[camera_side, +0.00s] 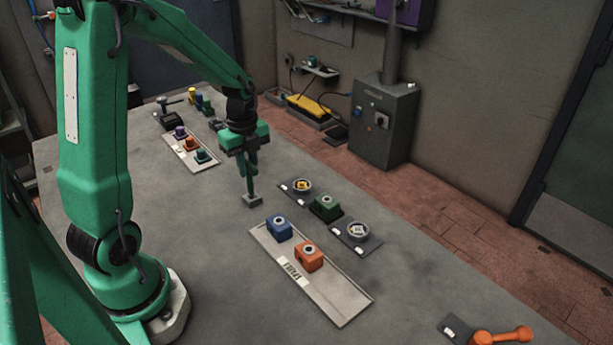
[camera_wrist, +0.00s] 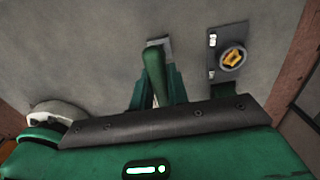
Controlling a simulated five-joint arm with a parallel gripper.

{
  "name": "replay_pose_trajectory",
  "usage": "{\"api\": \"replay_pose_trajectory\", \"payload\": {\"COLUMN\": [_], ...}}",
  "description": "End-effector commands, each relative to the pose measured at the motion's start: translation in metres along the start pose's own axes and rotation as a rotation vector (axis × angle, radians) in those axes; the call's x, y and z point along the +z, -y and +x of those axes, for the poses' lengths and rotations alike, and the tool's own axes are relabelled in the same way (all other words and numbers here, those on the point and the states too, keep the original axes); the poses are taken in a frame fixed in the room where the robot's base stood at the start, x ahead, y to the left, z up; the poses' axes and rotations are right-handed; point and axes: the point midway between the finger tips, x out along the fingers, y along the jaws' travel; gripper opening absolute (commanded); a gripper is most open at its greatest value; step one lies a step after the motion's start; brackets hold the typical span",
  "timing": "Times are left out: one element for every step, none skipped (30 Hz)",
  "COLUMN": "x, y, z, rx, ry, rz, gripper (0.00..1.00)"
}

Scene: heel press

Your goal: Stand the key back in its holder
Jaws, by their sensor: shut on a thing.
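My gripper (camera_side: 249,175) hangs over the middle of the bench and is shut on what looks like the key. A small grey square block (camera_side: 252,200) shows at its lower end, close to the bench top; I cannot tell whether it touches. In the wrist view a green rounded bar (camera_wrist: 155,68) lies between the fingers, with the grey block (camera_wrist: 167,44) partly hidden behind it. A dark plate with a round ring and yellow insert (camera_side: 302,186) is to the right of my gripper; it also shows in the wrist view (camera_wrist: 232,58). I cannot tell which fixture is the holder.
A green block (camera_side: 326,207) and another ring (camera_side: 358,230) stand near the first ring. A pale tray (camera_side: 335,303) holds a blue block (camera_side: 279,228) and an orange block (camera_side: 309,256). An orange handle (camera_side: 503,336) lies at front right. Another tray with blocks is far left.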

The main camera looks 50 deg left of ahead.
Motion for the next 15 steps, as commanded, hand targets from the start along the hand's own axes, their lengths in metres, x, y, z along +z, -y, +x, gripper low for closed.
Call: {"api": "replay_pose_trajectory", "payload": {"x": [0.0000, 0.0000, 0.0000, 0.0000, 0.0000, 0.0000, 0.0000, 0.0000, 0.0000, 0.0000, 0.0000, 0.0000, 0.0000, 0.0000, 0.0000], "y": [0.0000, 0.0000, 0.0000, -0.0001, -0.0001, -0.0001, -0.0001, -0.0001, -0.0001, -0.0001, -0.0001, -0.0001, -0.0001, 0.0000, 0.0000], "z": [0.0019, 0.0027, 0.0036, 0.0041, 0.0045, 0.0048, 0.0050, 0.0051, 0.0051, 0.0051, 0.0051, 0.0051, 0.0050, 0.0050, 0.0050], "rx": [0.000, 0.000, 0.000, 0.000, 0.000, 0.000, 0.000, 0.000, 0.000, 0.000, 0.000, 0.000, 0.000, 0.000, 0.000], "ry": [0.000, 0.000, 0.000, 0.000, 0.000, 0.000, 0.000, 0.000, 0.000, 0.000, 0.000, 0.000, 0.000, 0.000, 0.000], "rz": [0.000, 0.000, 0.000, 0.000, 0.000, 0.000, 0.000, 0.000, 0.000, 0.000, 0.000, 0.000, 0.000, 0.000, 0.000], "gripper": [0.00, 0.00, 0.00, 0.00, 0.00, 0.00, 0.00, 0.00, 0.00, 0.00, 0.00, 0.00, 0.00, 0.00, 0.00]}}
